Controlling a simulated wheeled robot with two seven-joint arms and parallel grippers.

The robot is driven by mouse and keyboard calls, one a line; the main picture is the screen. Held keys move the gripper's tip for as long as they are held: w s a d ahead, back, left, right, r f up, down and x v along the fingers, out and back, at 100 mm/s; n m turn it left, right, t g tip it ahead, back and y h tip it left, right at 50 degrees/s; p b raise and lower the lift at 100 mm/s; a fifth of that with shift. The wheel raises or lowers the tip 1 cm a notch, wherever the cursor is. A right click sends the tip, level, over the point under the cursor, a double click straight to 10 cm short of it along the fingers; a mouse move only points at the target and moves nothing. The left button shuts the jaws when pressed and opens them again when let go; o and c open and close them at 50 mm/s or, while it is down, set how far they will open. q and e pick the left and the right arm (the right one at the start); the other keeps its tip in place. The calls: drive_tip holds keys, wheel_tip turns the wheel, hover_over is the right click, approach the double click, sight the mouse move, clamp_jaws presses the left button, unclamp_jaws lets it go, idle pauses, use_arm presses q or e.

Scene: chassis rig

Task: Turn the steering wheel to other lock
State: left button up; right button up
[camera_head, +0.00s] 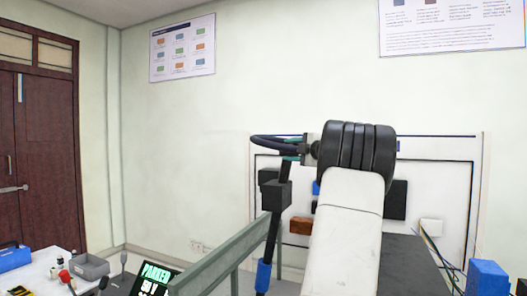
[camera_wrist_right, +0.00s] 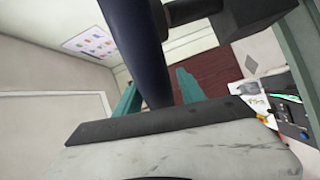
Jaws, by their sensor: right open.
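The steering wheel (camera_head: 268,142) is a dark ring seen nearly edge-on in the head view, at the top of a slanted black column (camera_head: 273,232). My right arm reaches up from below, and its gripper (camera_head: 291,149) points left at the near right side of the rim. In the right wrist view the dark rim (camera_wrist_right: 133,40) runs down between the two teal fingers of my right gripper (camera_wrist_right: 158,82). The fingers stand apart on either side of it; I cannot tell whether they touch it. My left gripper is not in view.
A green rail (camera_head: 222,263) slants beside the column. A white panel (camera_head: 460,180) with mounted blocks stands behind my arm. At lower left are a screen (camera_head: 155,279) reading PARKED and a table with a grey bin (camera_head: 90,267). A blue block (camera_head: 488,278) is at lower right.

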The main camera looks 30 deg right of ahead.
clamp_jaws()
idle(1.3)
